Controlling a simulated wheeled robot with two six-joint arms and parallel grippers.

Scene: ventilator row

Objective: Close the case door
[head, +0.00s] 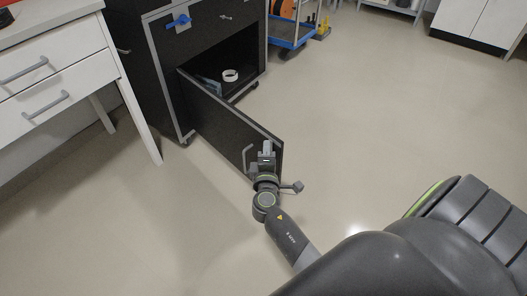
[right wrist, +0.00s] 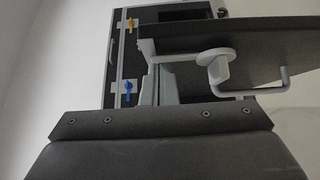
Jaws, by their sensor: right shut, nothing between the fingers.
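The case (head: 150,50) is a dark cabinet with grey edges at the upper left of the head view. Its door (head: 225,125) stands wide open, swung out toward me, with a pale bar handle (head: 247,158) near the free end. My right gripper (head: 267,146) is shut and empty at the door's free end, just right of the handle. In the right wrist view the door (right wrist: 230,38) spans the upper right, with its handle (right wrist: 268,88) below. I cannot tell whether the gripper touches the door. My left gripper is not in view.
Inside the open case lies a white ring-shaped roll (head: 230,75). A blue latch (head: 178,23) is on the case front. A white drawer unit (head: 50,75) stands at left, a blue trolley (head: 290,40) behind. The floor (head: 380,120) at right is clear.

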